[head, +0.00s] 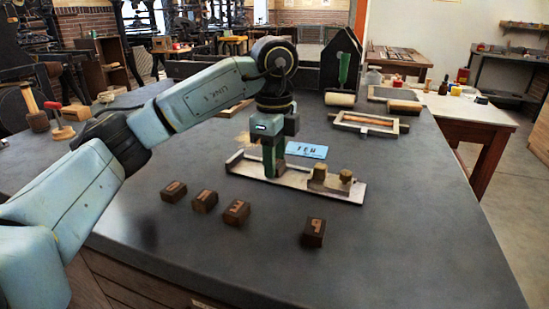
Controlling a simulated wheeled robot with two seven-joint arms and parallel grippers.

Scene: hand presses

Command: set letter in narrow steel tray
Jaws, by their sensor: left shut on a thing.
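My left gripper (274,172) points straight down over the narrow steel tray (345,194), left of its middle. It is shut on a letter block (281,168), of which only a small brown part shows beside the fingers. I cannot tell whether that block touches the tray floor. Several dark letter blocks lie apart on the table in front of the tray: one at the left (173,191), two beside it (204,201) (236,212), and one further right (313,233). My right gripper is not in view.
A blue card (306,150) with dark letters lies behind the tray. A framed tray with a roller (370,122) is further back. The table front right is clear.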

